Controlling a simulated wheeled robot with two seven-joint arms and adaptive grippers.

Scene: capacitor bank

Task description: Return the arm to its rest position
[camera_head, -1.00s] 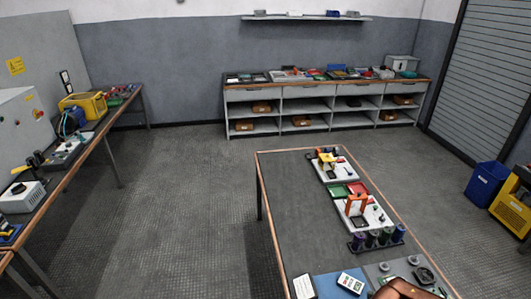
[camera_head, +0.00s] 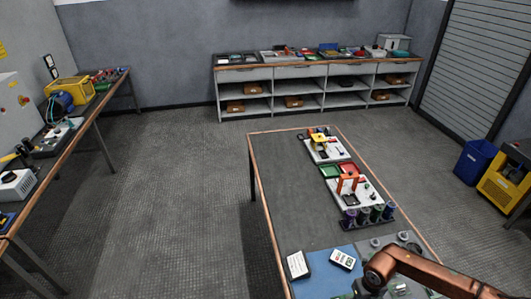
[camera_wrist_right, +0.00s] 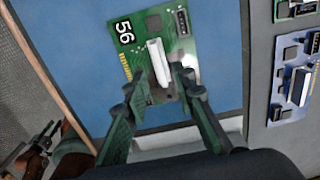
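My right arm (camera_head: 425,270), copper-coloured, reaches in from the lower right of the head view over the near end of the bench. In the right wrist view my right gripper (camera_wrist_right: 160,84) has its two green fingers apart, with a gap on both sides of a white upright connector. The connector is on a green circuit board (camera_wrist_right: 185,48) marked 56, which lies over a blue mat (camera_wrist_right: 88,45). My left arm is not in the head view. A copper and dark shape (camera_wrist_right: 50,150) at lower left of the wrist view may be my left arm and gripper, too unclear to read.
On the bench (camera_head: 285,190) a row of fixtures and a rack of coloured cylinders (camera_head: 368,216) stand along the right side. Two white labelled items (camera_head: 298,264) lie on the near end. More boards (camera_wrist_right: 294,88) lie right in the wrist view.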

